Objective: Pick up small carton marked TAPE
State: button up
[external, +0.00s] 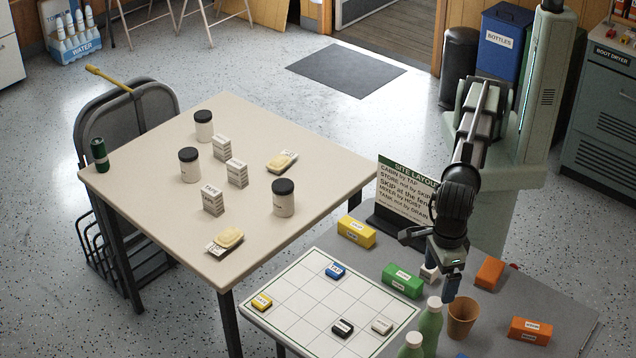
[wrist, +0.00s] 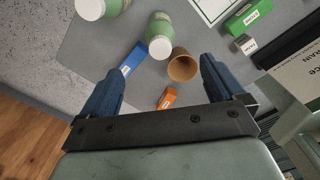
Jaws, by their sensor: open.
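The small white carton marked TAPE (external: 213,199) stands upright on the beige table (external: 315,180), towards its front left. Two similar small cartons, one (external: 222,147) and another (external: 237,173), stand behind it; their labels are too small to read surely. My gripper (external: 452,285) is over the grey table at the right, pointing down, well away from the TAPE carton. In the wrist view my gripper (wrist: 160,88) is open with nothing between its fingers. The TAPE carton is not in the wrist view.
Dark-lidded jars, one (external: 284,198) and another (external: 189,165), and wrapped yellow items, one (external: 226,241), stand around the cartons. Below my gripper are a brown cup (wrist: 183,66), a green bottle (wrist: 160,40) and blocks.

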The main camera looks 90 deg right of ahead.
jog(key=w+d+f+m, duration=0.1)
jog(key=w+d, duration=0.4)
jog(key=w, duration=0.3)
jog(key=w+d+m, duration=0.2)
jog(key=w+d, duration=0.2)
jog(key=w, duration=0.4)
jog(key=m, duration=2.5)
send_over(211, 190)
notch_tip(211, 190, down, 8)
jog(key=f, duration=0.1)
notch_tip(211, 190, down, 13)
jog(key=shift+d+f, duration=0.1)
jog(key=shift+f, duration=0.05)
jog(key=shift+c, duration=0.4)
